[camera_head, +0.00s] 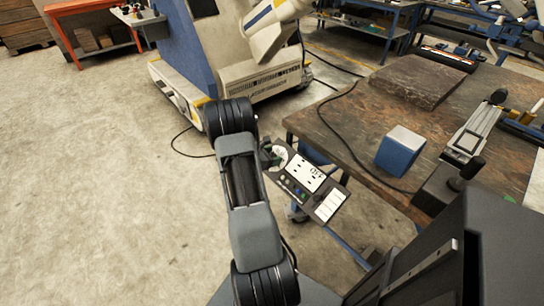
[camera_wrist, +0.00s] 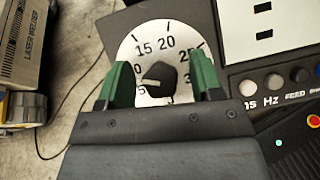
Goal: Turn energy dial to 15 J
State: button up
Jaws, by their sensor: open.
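The energy dial has a black knob (camera_wrist: 159,76) on a round white scale plate (camera_wrist: 150,45) in the wrist view. The numbers 15, 20 and 25 show along its upper part; lower numbers are partly covered. The knob's pointer seems to face left, but I cannot read its setting exactly. My gripper (camera_wrist: 159,70) is open, with one green finger on each side of the knob and a gap to it on both sides. In the head view the white scale plate (camera_head: 281,152) shows at the panel's left end, partly covered by my gripper.
The control panel (camera_head: 327,206) carries a display and several buttons right of the dial; a red button (camera_wrist: 313,121) is close by. The panel is beside a brown table (camera_head: 350,120) with a blue-white box (camera_head: 400,151). A laser welder (camera_head: 262,86) stands behind. Open floor lies left.

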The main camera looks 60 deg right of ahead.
jog(key=c, duration=0.9)
jog(key=shift+c, duration=0.2)
jog(key=shift+f+m, duration=0.1)
jog(key=shift+m, duration=0.2)
jog(key=m+g+y+b, duration=0.1)
jog(key=m+b, duration=0.1)
jog(key=m, duration=0.1)
jog(key=shift+m+g+y+b, duration=0.65)
jog(key=shift+m+y, duration=0.25)
jog(key=shift+m, duration=0.75)
jog(key=shift+m+g+y+b, duration=0.65)
jog(key=shift+m+y, duration=0.25)
jog(key=shift+m, duration=0.75)
jog(key=shift+a, duration=0.1)
